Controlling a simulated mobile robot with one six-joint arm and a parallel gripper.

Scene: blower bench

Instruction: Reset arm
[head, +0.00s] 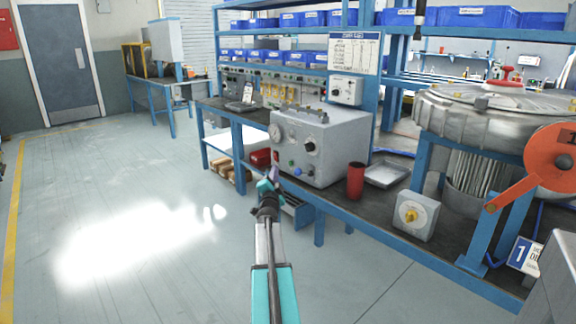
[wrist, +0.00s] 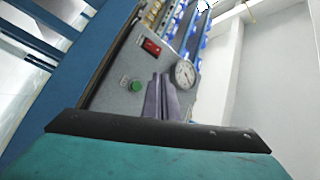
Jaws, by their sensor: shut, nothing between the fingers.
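My arm reaches forward from the bottom middle of the head view, and my gripper (head: 274,172) is at its far end, in front of the left part of the grey control box (head: 330,140). In the wrist view my gripper (wrist: 163,76) has its two grey fingers together, with nothing between them. The control box also shows behind the fingers in the wrist view (wrist: 118,97), with a red switch (wrist: 152,46), a green button (wrist: 135,86) and a round gauge (wrist: 185,74). I cannot tell the exact gap between fingertips and box.
The blue-framed bench (head: 340,203) runs along the right. A large metal blower (head: 490,118) with an orange lever (head: 520,190) stands right. The floor at left is clear.

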